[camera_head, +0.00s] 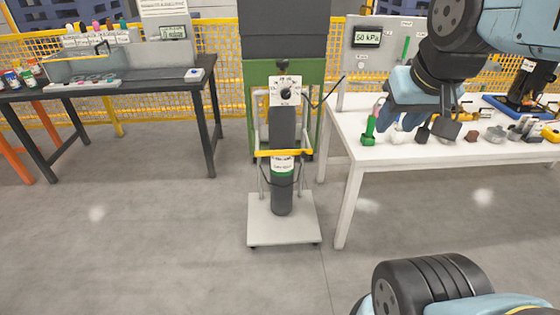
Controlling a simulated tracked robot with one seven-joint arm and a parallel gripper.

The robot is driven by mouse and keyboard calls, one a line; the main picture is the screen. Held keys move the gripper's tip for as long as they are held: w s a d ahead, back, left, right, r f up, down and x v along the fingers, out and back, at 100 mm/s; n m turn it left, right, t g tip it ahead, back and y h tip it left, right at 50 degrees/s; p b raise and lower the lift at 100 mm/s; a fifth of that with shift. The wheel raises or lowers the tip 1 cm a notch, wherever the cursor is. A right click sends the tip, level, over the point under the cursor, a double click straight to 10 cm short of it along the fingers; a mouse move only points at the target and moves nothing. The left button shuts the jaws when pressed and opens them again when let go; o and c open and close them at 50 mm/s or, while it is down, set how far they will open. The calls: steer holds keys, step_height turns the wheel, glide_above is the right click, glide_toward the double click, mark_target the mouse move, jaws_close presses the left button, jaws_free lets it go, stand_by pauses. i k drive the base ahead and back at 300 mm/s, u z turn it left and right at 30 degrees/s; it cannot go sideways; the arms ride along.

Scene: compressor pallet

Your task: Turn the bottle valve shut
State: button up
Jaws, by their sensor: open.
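A dark gas bottle (281,195) with a green band and white label stands upright on a pale wheeled trolley (264,232) in the middle of the view. Above it is a white square plate with markings and a round dark knob (286,93), which looks like the bottle valve. A dark pointer or lever slants up to the right beside it. The knob's exact setting is too small to read. My gripper (435,133) is open, pointing down over the white table at the right. It is well to the right of the valve and apart from it.
The white table (347,170) holds a green item (369,132) and several small parts near my gripper. A grey panel (366,61) with a "50 kPa" display stands behind. A yellow strap (283,153) crosses the bottle. A dark workbench (140,83) stands left.

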mark_target(282, 64)
steer(key=z, duration=0.1)
steer(key=k, duration=0.4)
steer(key=u, duration=0.75)
steer(key=i, duration=1.4)
steer(key=z, duration=0.05)
